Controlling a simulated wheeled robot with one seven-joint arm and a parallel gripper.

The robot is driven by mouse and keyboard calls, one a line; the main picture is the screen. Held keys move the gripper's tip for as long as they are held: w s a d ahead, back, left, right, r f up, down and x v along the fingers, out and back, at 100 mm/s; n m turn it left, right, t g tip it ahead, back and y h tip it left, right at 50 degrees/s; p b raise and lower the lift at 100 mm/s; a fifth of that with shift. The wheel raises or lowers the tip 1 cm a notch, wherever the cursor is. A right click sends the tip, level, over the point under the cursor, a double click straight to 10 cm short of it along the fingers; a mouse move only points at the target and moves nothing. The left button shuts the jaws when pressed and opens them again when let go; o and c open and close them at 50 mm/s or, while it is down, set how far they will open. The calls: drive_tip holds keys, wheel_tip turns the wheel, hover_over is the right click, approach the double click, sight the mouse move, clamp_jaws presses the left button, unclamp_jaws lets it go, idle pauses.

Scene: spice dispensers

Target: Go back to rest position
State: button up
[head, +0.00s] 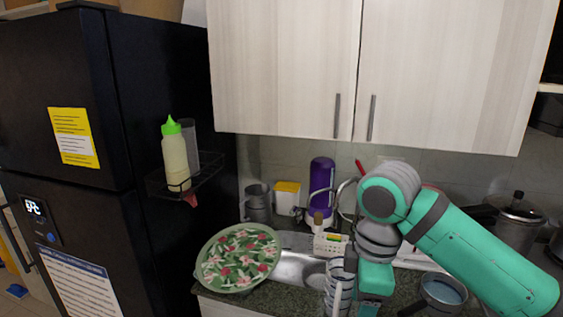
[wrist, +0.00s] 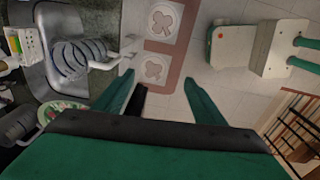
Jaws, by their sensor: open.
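My gripper (wrist: 160,92) is open in the wrist view, its two green fingers spread apart. In the head view my green and grey arm reaches in from the right and bends down in front of the counter. My fingertips cannot be made out there.
A squeeze bottle (head: 175,158) stands in a rack (head: 207,172) on the black fridge (head: 65,60). A floral plate (head: 214,284) tilts by the sink (head: 295,270). A striped cup (head: 338,290) stands close to my arm. A pan (head: 442,291) lies right. Cabinets (head: 285,65) hang above.

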drive_tip(key=w+a+f+m+t+y, duration=0.2)
drive_tip(key=w+a+t+y, duration=0.25)
drive_tip(key=a, duration=0.45)
drive_tip(key=w+a+f+m+t+y, duration=0.25)
drive_tip(key=w+a+y, duration=0.2)
drive_tip(key=a, duration=0.45)
drive_tip(key=w+a+f+m+t+y, duration=0.1)
drive_tip(key=w+a+m+t+y, duration=0.3)
drive_tip(key=a, duration=0.5)
drive_tip(key=s+d+f+m+t+h, duration=0.3)
drive_tip(key=s+f+m+h, duration=0.4)
drive_tip(key=f, duration=0.4)
drive_tip(key=s+d+f+m+t+h, duration=0.2)
drive_tip(key=s+d+f+m+h, duration=0.15)
drive_tip(key=s+f, duration=0.7)
drive_tip(key=s+d+f+n+h, duration=0.1)
drive_tip(key=s+d+f, duration=0.1)
drive_tip(key=s, duration=1)
drive_tip(key=s+d+f+n+g+h, duration=0.1)
drive_tip(key=s+d, duration=0.3)
drive_tip(key=s, duration=0.8)
drive_tip(key=shift+s+f+n+h, duration=0.15)
drive_tip(key=shift+f+n+h, duration=0.25)
drive_tip(key=shift+n, duration=0.4)
